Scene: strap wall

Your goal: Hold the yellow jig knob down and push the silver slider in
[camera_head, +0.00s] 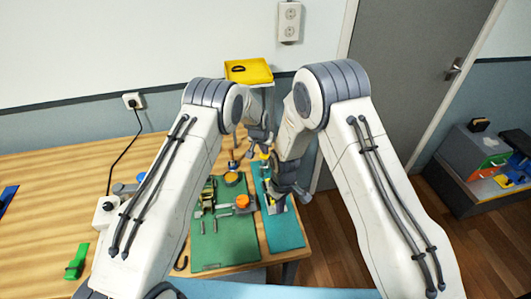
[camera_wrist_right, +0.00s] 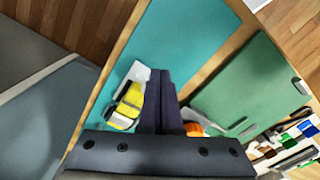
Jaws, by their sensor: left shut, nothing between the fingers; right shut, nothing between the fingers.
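A yellow piece (camera_wrist_right: 128,106) shows in the right wrist view, set among pale silver-grey parts (camera_wrist_right: 137,73) on the teal board (camera_wrist_right: 185,45). I cannot tell for certain which pale part is the silver slider. My right gripper (camera_wrist_right: 163,80) is shut and empty, its fingers beside the yellow piece; contact cannot be told. In the head view my right gripper (camera_head: 279,203) is over the teal board (camera_head: 283,235) and hides much of the jig. My left gripper (camera_head: 264,150) is shut and empty, farther back above the board's far end, with a small yellow spot close by.
A green board (camera_head: 224,242) with an orange knob (camera_head: 242,201) and metal parts lies left of the teal board. A yellow tray (camera_head: 248,71) stands at the wall. A green clip (camera_head: 77,262) lies at the left. The table ends just right of the teal board.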

